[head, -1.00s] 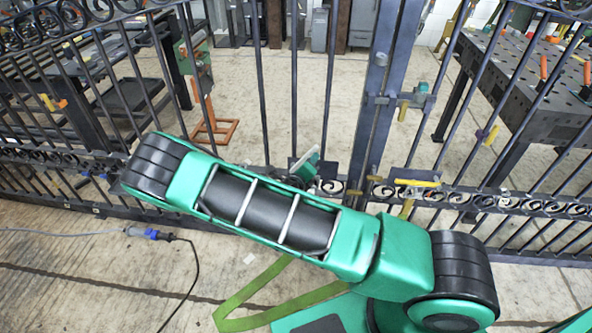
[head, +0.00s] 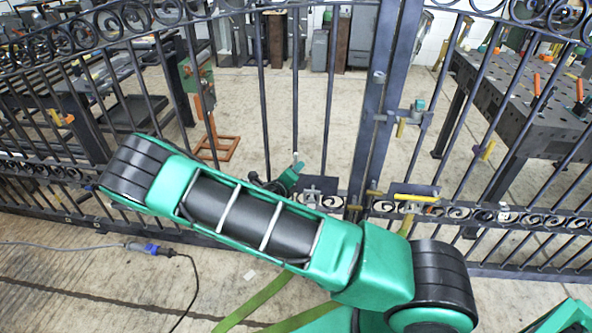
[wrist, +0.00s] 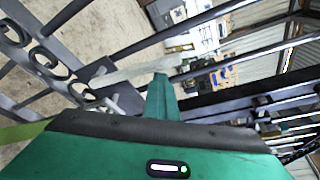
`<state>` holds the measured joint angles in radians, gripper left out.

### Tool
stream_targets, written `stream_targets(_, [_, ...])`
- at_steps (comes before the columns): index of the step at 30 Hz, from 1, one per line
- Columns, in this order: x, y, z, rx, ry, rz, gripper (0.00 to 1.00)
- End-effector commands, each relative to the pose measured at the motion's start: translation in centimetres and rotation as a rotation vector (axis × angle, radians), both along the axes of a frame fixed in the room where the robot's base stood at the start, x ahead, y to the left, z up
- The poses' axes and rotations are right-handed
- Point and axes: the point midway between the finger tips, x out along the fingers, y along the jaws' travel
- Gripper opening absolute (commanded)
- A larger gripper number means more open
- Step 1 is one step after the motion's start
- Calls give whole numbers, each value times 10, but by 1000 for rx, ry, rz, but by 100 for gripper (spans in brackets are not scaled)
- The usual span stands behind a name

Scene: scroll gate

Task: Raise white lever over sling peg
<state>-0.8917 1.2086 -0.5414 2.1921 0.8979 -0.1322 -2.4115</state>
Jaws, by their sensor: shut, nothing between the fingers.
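The white lever (wrist: 135,70) is a pale flat bar in the wrist view. It slants up to the right from a dark plate on the gate, just beyond my fingertips. My gripper (wrist: 160,88) is shut and empty, its green fingers close to the lever's underside; I cannot tell whether they touch. In the head view my gripper (head: 290,176) is small, left of the dark plate (head: 320,186), and the lever is hard to make out. A green sling (head: 258,300) runs behind my arm; it also shows in the wrist view (wrist: 22,133). I cannot pick out its peg.
The dark barred gate (head: 385,100) spans the view, with scrollwork along its middle rail. A yellow handle (head: 415,197) sits right of the post. A perforated table (head: 530,95) stands behind it. A cable with a blue connector (head: 150,248) lies on the floor at left.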

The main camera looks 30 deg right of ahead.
Motion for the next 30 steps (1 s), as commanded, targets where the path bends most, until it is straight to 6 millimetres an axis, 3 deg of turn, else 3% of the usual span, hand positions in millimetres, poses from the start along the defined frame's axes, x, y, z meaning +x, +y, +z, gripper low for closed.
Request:
stream_targets(1, [7, 8, 3, 4, -13, 21, 0])
stream_targets(14, [8, 9, 4, 5, -17, 26, 0])
stream_targets(18, [3, -1, 3, 3, -13, 23, 0])
stream_targets(24, [-12, -32, -2, -1, -4, 6, 0])
stream_targets(30, [-34, -1, -2, 2, -1, 7, 0])
